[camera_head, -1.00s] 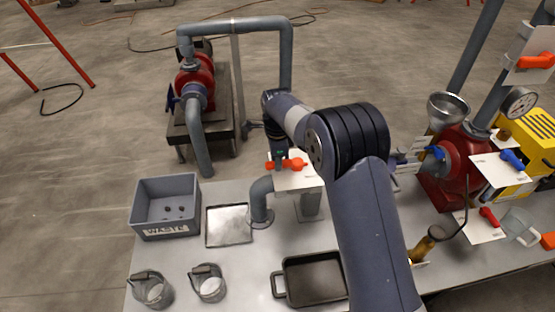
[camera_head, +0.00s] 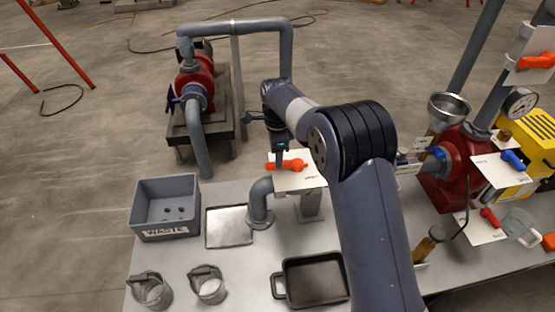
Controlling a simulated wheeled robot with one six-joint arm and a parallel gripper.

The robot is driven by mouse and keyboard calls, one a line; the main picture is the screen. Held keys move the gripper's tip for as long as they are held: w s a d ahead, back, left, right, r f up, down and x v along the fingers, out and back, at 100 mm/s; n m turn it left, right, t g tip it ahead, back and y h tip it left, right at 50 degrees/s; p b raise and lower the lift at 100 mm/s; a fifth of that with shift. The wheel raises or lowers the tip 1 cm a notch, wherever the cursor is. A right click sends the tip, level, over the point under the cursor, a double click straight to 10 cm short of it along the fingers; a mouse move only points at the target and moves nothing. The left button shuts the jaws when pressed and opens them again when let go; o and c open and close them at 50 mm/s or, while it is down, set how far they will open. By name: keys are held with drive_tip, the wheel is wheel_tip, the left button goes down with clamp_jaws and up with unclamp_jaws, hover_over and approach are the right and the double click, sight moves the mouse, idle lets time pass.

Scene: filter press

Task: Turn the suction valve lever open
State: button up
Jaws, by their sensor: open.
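An orange lever (camera_head: 294,164) lies across a white label plate (camera_head: 300,182) on the pipe stand at the bench's back edge. My gripper (camera_head: 279,162) points down at the left part of this lever; its fingertips are small and dark, and I cannot tell whether they touch the lever. It is open. Other levers show at right: a blue one (camera_head: 512,160), a red one (camera_head: 490,217), another blue one (camera_head: 437,153) and an orange one (camera_head: 536,62). The label print is too small to read, so I cannot tell which one is marked suction.
On the bench stand a grey waste bin (camera_head: 150,222), a flat metal tray (camera_head: 229,226), a black pan (camera_head: 316,279) and two cups (camera_head: 208,286). A red pump (camera_head: 455,170) with a gauge and funnel crowds the right. Grey pipes rise behind the bench.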

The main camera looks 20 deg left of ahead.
wheel_tip(320, 180, up, 8)
drive_tip(key=shift+f, duration=0.15)
idle(0.4)
wheel_tip(320, 180, down, 11)
drive_tip(key=shift+r+p, duration=0.15)
drive_tip(key=shift+p, duration=0.15)
drive_tip(key=shift+s, duration=0.1)
drive_tip(key=shift+r, duration=0.15)
